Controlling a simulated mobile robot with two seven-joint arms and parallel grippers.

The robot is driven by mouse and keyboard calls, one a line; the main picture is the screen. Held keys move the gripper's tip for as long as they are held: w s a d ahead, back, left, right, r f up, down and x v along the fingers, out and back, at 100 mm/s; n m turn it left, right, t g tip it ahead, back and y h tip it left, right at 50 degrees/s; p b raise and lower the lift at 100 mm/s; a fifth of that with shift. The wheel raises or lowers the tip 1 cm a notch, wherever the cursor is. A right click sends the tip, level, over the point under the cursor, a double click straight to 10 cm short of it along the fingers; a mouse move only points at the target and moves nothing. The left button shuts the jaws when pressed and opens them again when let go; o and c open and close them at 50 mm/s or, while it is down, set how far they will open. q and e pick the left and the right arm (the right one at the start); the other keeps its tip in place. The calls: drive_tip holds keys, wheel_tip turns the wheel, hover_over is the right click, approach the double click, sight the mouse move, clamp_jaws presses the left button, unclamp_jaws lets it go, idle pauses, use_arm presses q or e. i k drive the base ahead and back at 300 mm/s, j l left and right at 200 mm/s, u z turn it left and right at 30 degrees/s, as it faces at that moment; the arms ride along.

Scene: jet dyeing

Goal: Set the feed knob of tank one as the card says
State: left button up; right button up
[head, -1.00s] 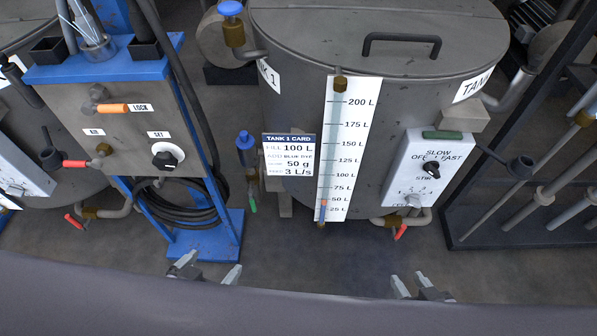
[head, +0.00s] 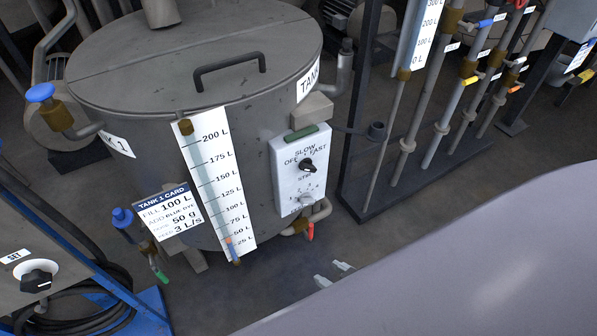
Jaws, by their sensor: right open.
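Tank one (head: 195,65) is a grey lidded drum. Its card (head: 166,214) reads fill 100 L, add blue dye, 50 g, and 3 L/s on the bottom line. A white control panel (head: 284,175) on the tank's right side carries a black stir knob (head: 307,166) marked slow, off, fast. Below it is a small pale knob (head: 305,198) with a scale, which looks like the feed knob; its setting is too small to read. My right gripper (head: 333,273) is open and empty, below and right of the panel, with only its fingertips showing. My left gripper is out of view.
A level gauge (head: 218,178) stands on the tank's front. A red-handled valve (head: 310,231) sits below the panel. A rack of pipes (head: 412,140) stands at the right. A blue stand with a set knob (head: 38,278) is at lower left. Floor before the tank is clear.

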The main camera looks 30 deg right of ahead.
sight(305, 199)
drive_tip(key=l+u, duration=0.2)
drive_tip(key=l, duration=2.4)
